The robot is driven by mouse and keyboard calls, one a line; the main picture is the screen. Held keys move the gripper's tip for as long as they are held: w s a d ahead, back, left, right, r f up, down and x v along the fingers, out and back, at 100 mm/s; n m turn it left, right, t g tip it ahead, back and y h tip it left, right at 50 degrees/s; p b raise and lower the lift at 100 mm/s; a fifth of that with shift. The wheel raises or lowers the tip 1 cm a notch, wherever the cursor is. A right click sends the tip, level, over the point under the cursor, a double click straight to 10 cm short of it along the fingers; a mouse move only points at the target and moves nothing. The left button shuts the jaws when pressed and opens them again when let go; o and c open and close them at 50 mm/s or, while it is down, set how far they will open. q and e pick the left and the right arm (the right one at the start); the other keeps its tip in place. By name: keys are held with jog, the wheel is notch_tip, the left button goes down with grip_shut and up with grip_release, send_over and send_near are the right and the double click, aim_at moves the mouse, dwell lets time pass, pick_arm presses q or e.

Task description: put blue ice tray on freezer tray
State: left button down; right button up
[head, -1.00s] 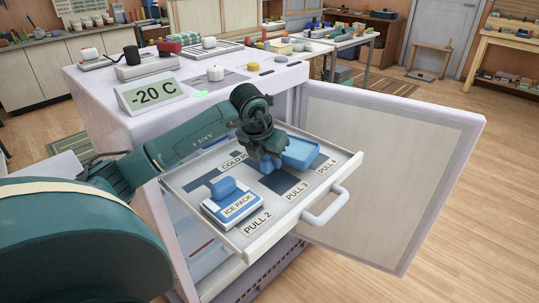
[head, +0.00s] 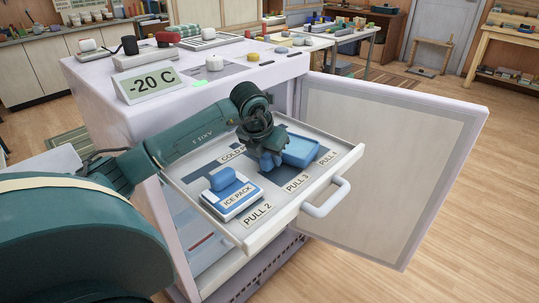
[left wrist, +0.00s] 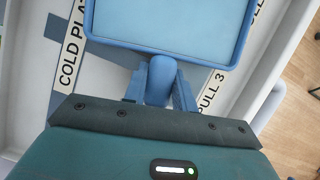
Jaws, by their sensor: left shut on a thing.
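The blue ice tray (head: 302,151) is a shallow light-blue rectangular tray over the right part of the pulled-out freezer tray (head: 242,236). My left gripper (head: 271,160) is shut on a blue handle at the ice tray's near side. In the left wrist view the gripper (left wrist: 160,88) has its fingers on both sides of that handle, and the ice tray (left wrist: 170,25) fills the top. I cannot tell whether the ice tray touches the freezer tray's floor. My right gripper is out of view.
A white and blue ice pack (head: 232,198) with a blue handle sits on the freezer tray's left part. The freezer door (head: 385,165) stands open at the right. A -20 C sign (head: 149,85) and several items stand on the freezer top (head: 100,95).

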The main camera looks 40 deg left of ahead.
pick_arm(q)
jog(key=shift+f, duration=0.35)
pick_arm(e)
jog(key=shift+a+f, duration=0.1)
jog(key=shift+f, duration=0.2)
pick_arm(q)
jog(key=c, duration=1.1)
grip_release()
jog(key=shift+o, duration=0.2)
jog(key=shift+p+v, duration=0.4)
jog(key=shift+v, duration=0.45)
jog(key=p+v, duration=0.5)
jog(key=v, duration=0.6)
jog(key=shift+r+p, duration=0.2)
jog(key=shift+p, duration=0.15)
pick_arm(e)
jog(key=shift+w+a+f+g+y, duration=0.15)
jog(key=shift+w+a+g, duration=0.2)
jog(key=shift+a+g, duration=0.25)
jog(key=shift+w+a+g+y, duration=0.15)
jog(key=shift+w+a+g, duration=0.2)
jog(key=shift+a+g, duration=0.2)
pick_arm(q)
jog(key=shift+s, duration=0.1)
